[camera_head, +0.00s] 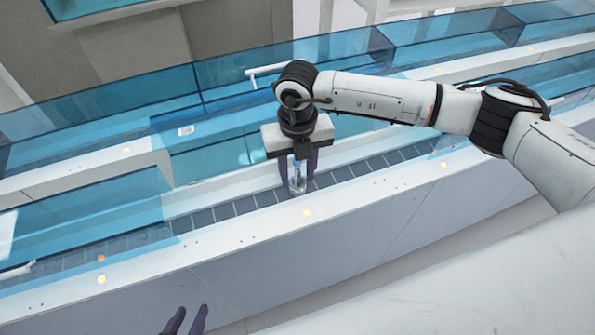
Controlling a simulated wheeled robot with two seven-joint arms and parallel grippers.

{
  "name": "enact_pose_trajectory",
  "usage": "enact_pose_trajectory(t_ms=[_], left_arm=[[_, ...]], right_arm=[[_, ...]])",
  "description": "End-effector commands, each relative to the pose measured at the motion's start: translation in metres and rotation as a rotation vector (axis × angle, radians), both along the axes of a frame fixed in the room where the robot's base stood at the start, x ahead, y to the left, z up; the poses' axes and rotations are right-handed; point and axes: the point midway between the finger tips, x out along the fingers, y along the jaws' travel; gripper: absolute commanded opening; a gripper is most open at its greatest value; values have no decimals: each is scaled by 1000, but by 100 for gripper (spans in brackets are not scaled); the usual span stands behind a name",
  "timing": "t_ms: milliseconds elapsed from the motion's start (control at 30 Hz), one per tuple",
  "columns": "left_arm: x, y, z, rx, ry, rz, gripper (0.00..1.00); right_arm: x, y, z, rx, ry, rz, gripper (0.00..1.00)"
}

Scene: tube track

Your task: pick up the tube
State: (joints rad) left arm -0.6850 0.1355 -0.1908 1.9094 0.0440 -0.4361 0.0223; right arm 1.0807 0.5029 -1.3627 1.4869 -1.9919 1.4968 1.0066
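A clear tube (297,176) stands roughly upright over the dark segmented track, near the middle of the head view. My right gripper (298,170) reaches down over it from the right, its dark purple fingers on either side of the tube. I cannot tell whether the fingers press on the tube or only stand around it. The tube's upper part is hidden by the gripper. My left gripper (187,321) shows only as two purple fingertips with a gap between them at the bottom edge, empty and away from the track.
The dark track (240,205) runs diagonally behind a white front rail (385,196). Blue transparent covers (80,210) stand over parts of the line to the left and behind. White horizontal bars lie at the far left and upper middle. The floor at lower right is clear.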

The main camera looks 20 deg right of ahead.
Motion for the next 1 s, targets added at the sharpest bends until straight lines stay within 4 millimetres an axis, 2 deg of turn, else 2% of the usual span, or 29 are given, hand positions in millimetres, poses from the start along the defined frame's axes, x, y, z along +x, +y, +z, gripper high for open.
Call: enact_pose_trajectory(t_ms=[33,167,300,533,667,1000], left_arm=[[0,0,0,0,0,0,31],[0,0,0,0,0,0,31],[0,0,0,0,0,0,31],[0,0,-1,0,0,0,31],[0,0,-2,0,0,0,31],[0,0,-9,0,1,0,31]], right_arm=[[0,0,0,0,0,0,28],[0,0,0,0,0,0,6],[0,0,1,0,0,0,2],[1,0,5,1,-2,1,2],[1,1,23,2,-5,2,2],[1,0,87,0,-3,1,2]])
